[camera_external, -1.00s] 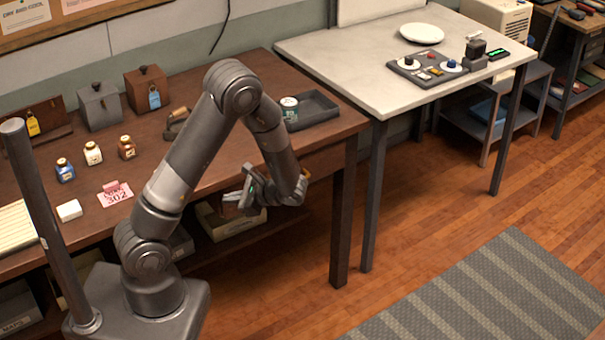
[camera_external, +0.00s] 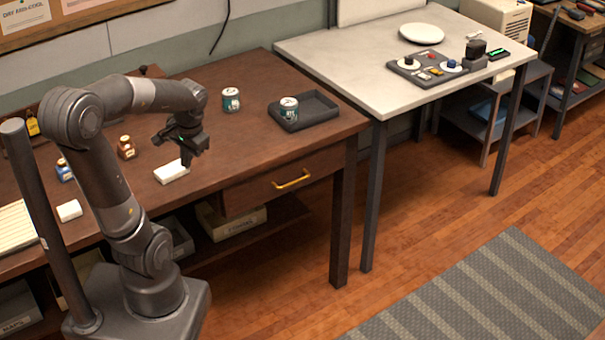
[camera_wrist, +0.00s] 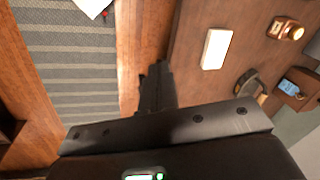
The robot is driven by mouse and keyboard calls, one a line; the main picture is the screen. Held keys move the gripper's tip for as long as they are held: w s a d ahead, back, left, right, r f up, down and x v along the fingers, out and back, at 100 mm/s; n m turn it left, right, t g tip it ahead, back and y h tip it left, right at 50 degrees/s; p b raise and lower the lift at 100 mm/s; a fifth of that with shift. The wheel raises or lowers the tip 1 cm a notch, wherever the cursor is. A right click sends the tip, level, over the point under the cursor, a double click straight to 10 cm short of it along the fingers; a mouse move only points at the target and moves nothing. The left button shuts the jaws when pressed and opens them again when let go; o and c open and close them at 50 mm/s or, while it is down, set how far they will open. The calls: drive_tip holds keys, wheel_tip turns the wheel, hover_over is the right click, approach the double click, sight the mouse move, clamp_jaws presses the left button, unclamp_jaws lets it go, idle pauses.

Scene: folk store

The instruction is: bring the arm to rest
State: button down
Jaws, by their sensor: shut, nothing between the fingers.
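My gripper (camera_external: 190,158) is shut and empty. In the external view it hangs at the end of my bent arm, above the front part of the brown workbench (camera_external: 265,75). A white block (camera_external: 172,171) lies on the bench just below and left of it in the picture; whether they touch is hard to tell there. In the wrist view my dark fingers (camera_wrist: 154,88) are together, and the white block (camera_wrist: 216,48) lies apart from them to the right.
One can (camera_external: 231,99) stands on the bench; another (camera_external: 289,108) is at the dark tray (camera_external: 318,112). Small bottles (camera_external: 127,148) and a smaller white block (camera_external: 69,210) are at left. A pale table (camera_external: 370,45) stands right.

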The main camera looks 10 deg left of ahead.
drive_tip(key=s+a+r+n+t+h, duration=0.2)
drive_tip(key=s+r+n+t, duration=0.2)
drive_tip(key=r, duration=0.3)
drive_tip(key=shift+s+r, duration=0.2)
drive_tip(key=shift+r, duration=0.1)
idle(0.6)
